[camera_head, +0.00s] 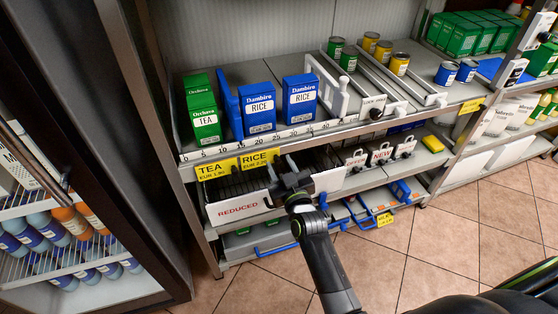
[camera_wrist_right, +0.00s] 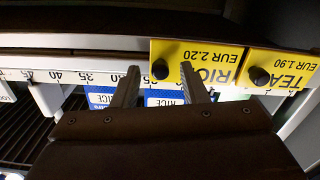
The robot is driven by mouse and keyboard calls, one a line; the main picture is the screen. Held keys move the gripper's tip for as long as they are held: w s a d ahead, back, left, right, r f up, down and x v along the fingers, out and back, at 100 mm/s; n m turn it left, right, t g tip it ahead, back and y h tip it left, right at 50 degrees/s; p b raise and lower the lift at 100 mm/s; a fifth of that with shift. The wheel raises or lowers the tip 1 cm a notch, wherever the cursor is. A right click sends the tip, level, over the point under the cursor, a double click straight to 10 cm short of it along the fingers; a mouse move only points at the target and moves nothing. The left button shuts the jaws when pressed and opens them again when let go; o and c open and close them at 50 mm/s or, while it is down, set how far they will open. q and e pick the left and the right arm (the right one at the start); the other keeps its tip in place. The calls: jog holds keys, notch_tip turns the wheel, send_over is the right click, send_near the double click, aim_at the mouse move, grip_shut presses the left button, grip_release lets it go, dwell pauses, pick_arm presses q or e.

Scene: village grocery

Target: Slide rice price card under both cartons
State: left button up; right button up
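Two blue rice cartons (camera_head: 259,112) (camera_head: 299,102) stand upright, slightly apart, on the shelf. The yellow rice price card (camera_head: 259,159) is on the shelf's front edge, below the left rice carton and beside the yellow tea card (camera_head: 217,168). In the right wrist view the rice card (camera_wrist_right: 212,72) is upside down, with a round black knob (camera_wrist_right: 160,69). My right gripper (camera_head: 280,170) is just in front of the edge, near the card's right end. Its fingers (camera_wrist_right: 159,75) are apart, with the knob between them in the picture; contact cannot be told. My left gripper is out of view.
A numbered scale strip (camera_head: 300,133) runs along the edge. A green tea carton (camera_head: 203,112) stands at left, a white divider (camera_head: 339,98) right of the cartons. A REDUCED sign (camera_head: 240,208) sits below my gripper.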

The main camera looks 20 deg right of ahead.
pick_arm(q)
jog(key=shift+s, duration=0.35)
pick_arm(e)
grip_shut()
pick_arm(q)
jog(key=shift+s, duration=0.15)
pick_arm(e)
jog(key=shift+d, duration=0.1)
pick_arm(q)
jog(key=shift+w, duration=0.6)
pick_arm(e)
jog(key=d, duration=0.8)
jog(key=shift+d, duration=0.2)
jog(key=shift+w, duration=0.1)
